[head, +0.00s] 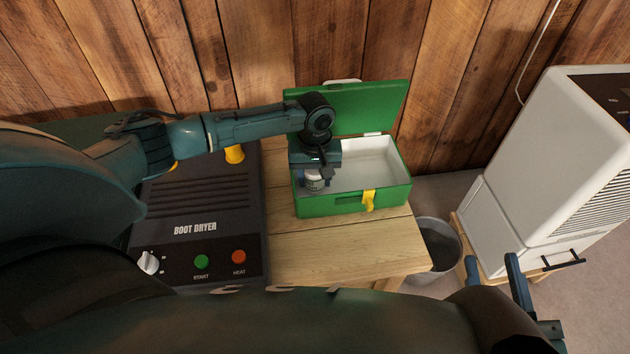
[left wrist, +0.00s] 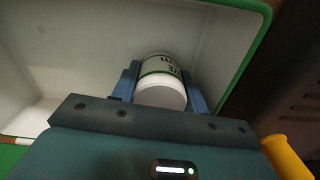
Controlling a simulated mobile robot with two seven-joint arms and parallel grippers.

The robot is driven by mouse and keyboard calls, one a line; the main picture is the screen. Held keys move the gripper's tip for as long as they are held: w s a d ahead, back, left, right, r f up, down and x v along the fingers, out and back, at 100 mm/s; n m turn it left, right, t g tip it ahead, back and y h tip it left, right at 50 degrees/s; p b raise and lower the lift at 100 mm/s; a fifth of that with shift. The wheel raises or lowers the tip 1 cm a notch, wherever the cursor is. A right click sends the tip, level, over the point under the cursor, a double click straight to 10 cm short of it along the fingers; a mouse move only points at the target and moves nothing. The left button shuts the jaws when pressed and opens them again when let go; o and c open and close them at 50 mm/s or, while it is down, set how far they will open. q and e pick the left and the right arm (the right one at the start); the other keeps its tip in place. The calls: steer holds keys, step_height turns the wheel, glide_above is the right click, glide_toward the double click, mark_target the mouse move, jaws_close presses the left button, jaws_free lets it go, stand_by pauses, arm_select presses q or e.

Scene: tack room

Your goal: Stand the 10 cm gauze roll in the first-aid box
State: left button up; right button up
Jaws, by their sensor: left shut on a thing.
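The green first-aid box (head: 340,206) stands open on the wooden table, its lid (head: 370,105) tipped back. Its pale inside also shows in the left wrist view (left wrist: 60,60). The white gauze roll (head: 314,182) with a green-edged label is at the left part of the box; it also shows in the left wrist view (left wrist: 162,92). My left gripper (head: 316,176) is shut on the roll, one finger on each side, within the box's walls. Whether the roll touches the box floor cannot be told. My right gripper (head: 495,272) is at the lower right, its fingers apart, away from the box.
A boot dryer (head: 195,228) with a knob and buttons stands left of the box. The bare table top (head: 340,250) lies in front of it. A grey bin (head: 437,245) and a white appliance (head: 540,170) stand to the right. A wooden wall is behind.

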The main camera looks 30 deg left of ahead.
arm_select(q)
steer(key=shift+f, duration=0.1)
steer(key=o, duration=0.7)
steer(key=shift+f, duration=0.1)
steer(key=shift+r+p, duration=0.3)
steer(key=shift+r, duration=0.15)
step_height(320, 180, up, 3)
steer(key=shift+r+p, duration=0.1)
steer(key=shift+p, duration=0.75)
step_height(320, 180, up, 8)
steer(key=p, duration=0.3)
steer(key=shift+f, duration=0.25)
steer(key=shift+r, duration=0.4)
arm_select(e)
steer(key=d+g+h, duration=0.1)
steer(key=m+g+h, duration=0.1)
steer(key=shift+d+f+m+h, duration=0.1)
steer(key=shift+d+m+h, duration=0.2)
steer(key=shift+d+h, duration=0.1)
